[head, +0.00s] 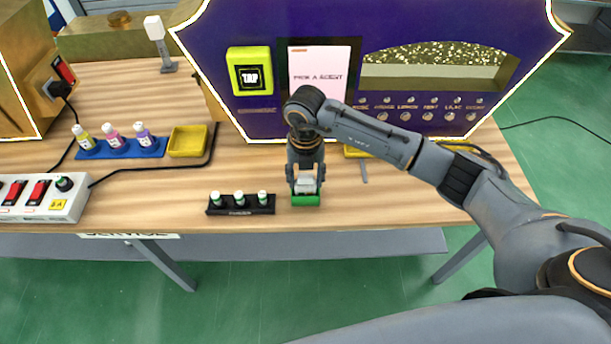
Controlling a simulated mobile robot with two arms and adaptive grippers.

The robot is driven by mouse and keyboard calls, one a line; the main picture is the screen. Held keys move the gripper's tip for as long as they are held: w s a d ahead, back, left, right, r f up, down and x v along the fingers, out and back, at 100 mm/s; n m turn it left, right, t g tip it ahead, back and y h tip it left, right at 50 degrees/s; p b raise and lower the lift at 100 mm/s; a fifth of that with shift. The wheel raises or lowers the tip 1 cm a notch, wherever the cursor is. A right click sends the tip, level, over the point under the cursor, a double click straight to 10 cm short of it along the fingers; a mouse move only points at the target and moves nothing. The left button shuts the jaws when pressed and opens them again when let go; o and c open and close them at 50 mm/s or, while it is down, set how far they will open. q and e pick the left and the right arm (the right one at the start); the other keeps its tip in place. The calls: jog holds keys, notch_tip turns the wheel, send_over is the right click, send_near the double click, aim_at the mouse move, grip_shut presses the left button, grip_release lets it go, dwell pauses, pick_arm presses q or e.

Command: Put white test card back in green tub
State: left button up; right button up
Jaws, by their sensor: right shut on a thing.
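The green tub (305,201) stands near the front edge of the wooden table, right of a black rack. My right gripper (305,185) points down directly over the tub and is shut on the white test card (306,182). The card shows as a pale patch between the fingers, at the tub's opening. I cannot tell how far the card reaches into the tub, as the gripper hides part of it. My left gripper is not in view.
A yellow tray (188,141), a blue bottle rack (119,148) and a power strip (42,198) are farther left. The purple vending machine (232,110) stands behind. Table right of the tub is mostly clear.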

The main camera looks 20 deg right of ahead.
jog(key=shift+f, duration=0.25)
jog(key=o, duration=1.2)
jog(key=o, duration=0.5)
jog(key=shift+r, duration=0.2)
jog(key=shift+r+p, duration=0.6)
jog(key=shift+r, duration=0.15)
jog(key=shift+r, duration=0.2)
